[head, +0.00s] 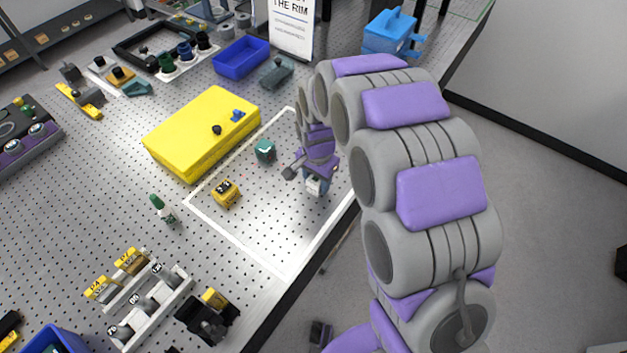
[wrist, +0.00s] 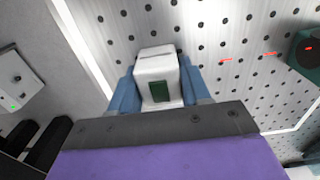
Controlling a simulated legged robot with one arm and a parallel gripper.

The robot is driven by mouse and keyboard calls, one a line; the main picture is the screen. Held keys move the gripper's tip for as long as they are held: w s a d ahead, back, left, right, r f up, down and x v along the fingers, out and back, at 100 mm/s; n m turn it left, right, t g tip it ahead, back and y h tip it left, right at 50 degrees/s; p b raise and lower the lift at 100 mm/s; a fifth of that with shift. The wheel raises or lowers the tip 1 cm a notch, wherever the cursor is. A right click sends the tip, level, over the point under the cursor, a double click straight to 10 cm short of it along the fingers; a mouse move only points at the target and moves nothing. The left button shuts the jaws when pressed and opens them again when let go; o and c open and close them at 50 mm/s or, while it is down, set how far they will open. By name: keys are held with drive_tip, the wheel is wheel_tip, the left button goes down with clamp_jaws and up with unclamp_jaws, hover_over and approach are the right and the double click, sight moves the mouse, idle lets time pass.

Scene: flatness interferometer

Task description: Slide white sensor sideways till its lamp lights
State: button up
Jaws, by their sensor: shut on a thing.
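The white sensor (wrist: 158,68) is a small white block with a dark green rectangle on its face. In the wrist view it sits between the two blue fingertips of my gripper (wrist: 158,92), which is shut on it. In the head view the sensor (head: 313,186) shows just below my gripper (head: 316,179), near the table's right edge inside the white outlined area. I see no lit lamp on the sensor; its other sides are hidden. Red marks, perhaps a beam, show on the perforated plate right of it in the wrist view.
A teal block (head: 265,150) and a yellow block (head: 227,193) stand left of my gripper, inside the white outline (head: 240,246). A big yellow box (head: 202,133) lies behind. A grey box with a small green light (wrist: 14,80) is left in the wrist view.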

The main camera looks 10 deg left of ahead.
drive_tip(key=o, duration=1.3)
drive_tip(key=shift+o, duration=0.2)
wheel_tip(320, 180, up, 17)
drive_tip(key=p, duration=0.3)
drive_tip(key=shift+r, duration=0.15)
drive_tip(key=s+d+r+n, duration=0.1)
drive_tip(key=s+d+r, duration=0.1)
drive_tip(key=s+d, duration=0.45)
drive_tip(key=s+d+r+n, duration=0.1)
drive_tip(key=s+d+r, duration=0.25)
drive_tip(key=d, duration=0.55)
drive_tip(key=s+d+f+n+g, duration=0.1)
drive_tip(key=s+d, duration=0.3)
drive_tip(key=s, duration=0.6)
drive_tip(key=s+d+f+n, duration=0.1)
drive_tip(key=s+d, duration=0.4)
drive_tip(key=s, duration=0.5)
drive_tip(key=shift+d+f+g, duration=0.15)
drive_tip(key=shift+g, duration=0.25)
